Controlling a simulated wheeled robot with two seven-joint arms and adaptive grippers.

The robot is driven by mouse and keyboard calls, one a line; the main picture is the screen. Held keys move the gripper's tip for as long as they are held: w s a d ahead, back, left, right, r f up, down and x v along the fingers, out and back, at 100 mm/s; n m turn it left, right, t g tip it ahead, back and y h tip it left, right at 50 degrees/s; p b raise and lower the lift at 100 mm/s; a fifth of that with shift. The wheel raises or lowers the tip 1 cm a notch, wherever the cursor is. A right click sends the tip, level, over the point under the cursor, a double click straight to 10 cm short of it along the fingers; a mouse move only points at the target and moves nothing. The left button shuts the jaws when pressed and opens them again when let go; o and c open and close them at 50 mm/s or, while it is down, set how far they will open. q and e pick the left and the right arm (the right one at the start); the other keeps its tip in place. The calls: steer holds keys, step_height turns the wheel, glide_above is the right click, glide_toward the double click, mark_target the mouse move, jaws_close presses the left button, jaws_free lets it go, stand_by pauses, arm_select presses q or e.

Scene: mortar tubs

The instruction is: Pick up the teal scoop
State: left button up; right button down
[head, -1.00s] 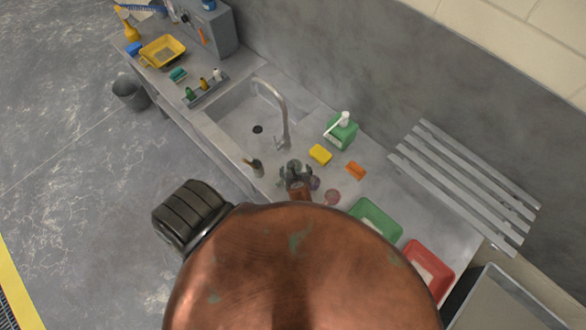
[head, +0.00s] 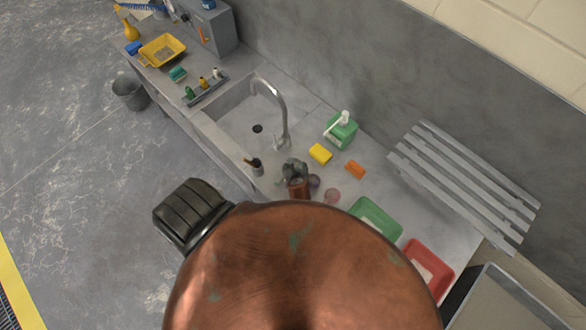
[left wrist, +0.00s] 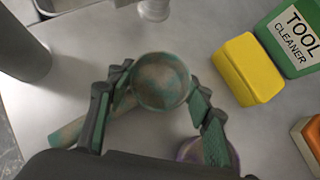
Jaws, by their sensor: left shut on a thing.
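The teal scoop (left wrist: 160,82) shows in the left wrist view as a round, teal-and-brown mottled head, with what looks like its handle (left wrist: 75,131) running to the lower left. My left gripper (left wrist: 158,92) has a finger on each side of the head and is shut on it, at the counter. In the head view my left gripper (head: 294,168) is small, beside the sink, and hides the scoop. A purple-rimmed round thing (left wrist: 190,150) lies close by the right finger; it also shows in the head view (head: 314,181). My right gripper is not in view.
A dark cup (head: 257,168) stands left of the gripper, by the sink (head: 225,110). A yellow sponge (head: 320,154), orange block (head: 355,169) and green cleaner bottle (head: 341,133) are to the right. A pinkish round thing (head: 332,196), green tray (head: 375,213) and red tray (head: 440,272) lie nearer.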

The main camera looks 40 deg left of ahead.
arm_select(q)
steer(key=c, duration=0.3)
